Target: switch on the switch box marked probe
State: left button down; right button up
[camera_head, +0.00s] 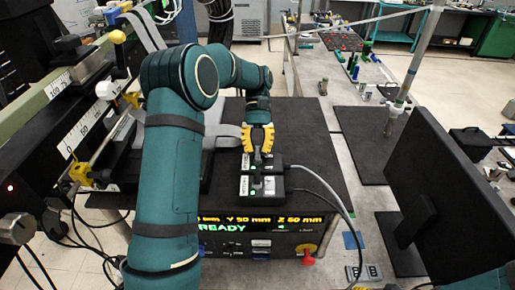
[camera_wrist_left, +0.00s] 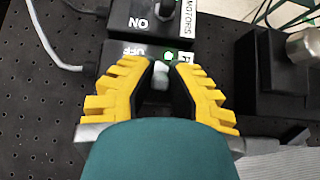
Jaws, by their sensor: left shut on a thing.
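Two black switch boxes stand one behind the other on the black perforated top. The nearer box (camera_head: 247,193) has a label reading MOTORS in the left wrist view (camera_wrist_left: 140,25), where ON also shows. The farther box (camera_head: 275,163) shows OFF, a green light and a mostly hidden label starting with P in the left wrist view (camera_wrist_left: 125,54). My left gripper (camera_head: 260,155), with yellow fingers, is above this farther box. It also shows in the left wrist view (camera_wrist_left: 162,75), its fingertips shut on the small pale switch lever (camera_wrist_left: 161,70). My right gripper is out of view.
A console front with a READY display (camera_head: 245,228) and a red knob (camera_head: 307,259) is below. A dark monitor (camera_head: 440,180) stands at right. A black block (camera_wrist_left: 275,75) is right of the boxes in the wrist view.

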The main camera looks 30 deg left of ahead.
pick_arm(q)
jog(key=c, duration=0.9)
grip_release()
jog(key=shift+c, duration=0.2)
